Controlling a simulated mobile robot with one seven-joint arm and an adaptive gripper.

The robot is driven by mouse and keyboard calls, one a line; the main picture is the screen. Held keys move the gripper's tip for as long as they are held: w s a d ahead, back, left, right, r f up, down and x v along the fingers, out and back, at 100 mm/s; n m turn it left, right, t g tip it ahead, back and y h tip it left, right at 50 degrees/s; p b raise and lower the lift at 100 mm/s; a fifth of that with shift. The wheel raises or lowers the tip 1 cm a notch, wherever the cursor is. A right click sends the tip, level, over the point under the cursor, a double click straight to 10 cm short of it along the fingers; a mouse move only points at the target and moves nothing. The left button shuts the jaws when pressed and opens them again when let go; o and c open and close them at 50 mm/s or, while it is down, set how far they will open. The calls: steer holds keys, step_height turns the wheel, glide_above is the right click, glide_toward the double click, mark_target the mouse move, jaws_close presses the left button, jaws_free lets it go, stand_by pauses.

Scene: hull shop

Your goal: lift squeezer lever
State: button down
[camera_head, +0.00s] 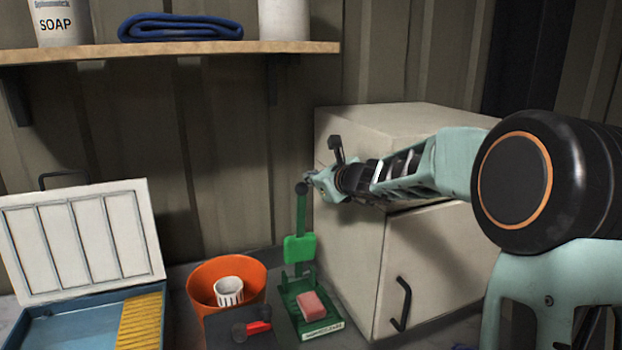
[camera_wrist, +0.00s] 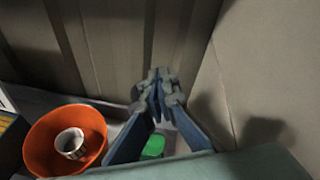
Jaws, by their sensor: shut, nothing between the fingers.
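The green squeezer (camera_head: 300,249) stands on the bench in front of the cream cabinet, with its lever (camera_head: 301,212) pointing up and a dark knob (camera_head: 301,188) at its top. A pink block (camera_head: 312,305) rests on its base. My gripper (camera_head: 309,179) is at the top of the lever, close by the knob; I cannot tell if they touch. In the wrist view my gripper (camera_wrist: 158,86) is shut and empty, with part of the green squeezer (camera_wrist: 153,146) below it. The knob is not clearly seen in that view.
The cream cabinet (camera_head: 440,270) stands close on the right. An orange bucket (camera_head: 205,296) holding a white cup (camera_head: 229,291) is left of the squeezer. An open blue case (camera_head: 70,328) lies further left. A shelf (camera_head: 180,49) hangs above; the wall is close behind.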

steer(key=v, duration=1.2)
steer(key=shift+r, duration=0.1)
